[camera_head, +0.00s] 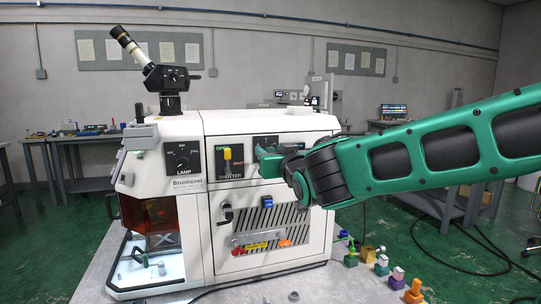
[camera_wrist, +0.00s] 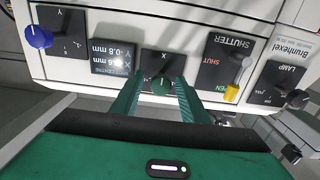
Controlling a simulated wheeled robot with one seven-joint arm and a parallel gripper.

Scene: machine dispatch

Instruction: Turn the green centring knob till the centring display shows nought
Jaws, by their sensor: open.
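The green centring knob (camera_wrist: 160,86) is on a black panel labelled X, and in the wrist view it appears upside down. My gripper (camera_wrist: 159,80) is open, with one green finger on either side of the knob. I cannot tell whether the fingers touch it. The centring display (camera_wrist: 112,58) beside it reads Y -0.8 mm; the X line ends in .6 mm, its first part hard to read. In the head view my gripper (camera_head: 268,163) is at the front of the white machine (camera_head: 262,125) and hides the knob.
A blue knob (camera_wrist: 38,37) sits on a panel labelled Y. The yellow shutter lever (camera_wrist: 232,92) and the lamp knob (camera_wrist: 297,99) are on the other side.

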